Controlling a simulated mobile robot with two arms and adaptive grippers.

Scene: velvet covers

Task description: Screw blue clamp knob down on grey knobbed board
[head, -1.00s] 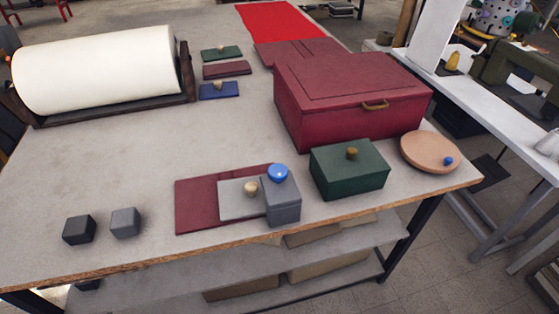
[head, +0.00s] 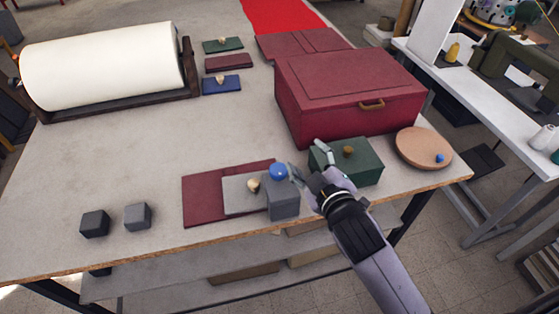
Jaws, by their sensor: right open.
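The blue clamp knob (head: 278,172) sits on top of a grey block (head: 284,203) at the right end of the grey board (head: 238,197). The board carries a small cream knob (head: 253,185) and lies on a dark red velvet panel (head: 202,203). My right gripper (head: 306,158) is open, just right of the blue knob, with its fingers pointing up and left. One finger is close beside the blue knob; I cannot tell whether it touches. The gripper partly covers the green box. My left gripper is not in view.
A green box (head: 365,165) with a brown knob, a large red box (head: 350,90) and a round tan disc (head: 424,148) stand to the right. A white roll (head: 100,65) lies behind. The table's middle left is clear.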

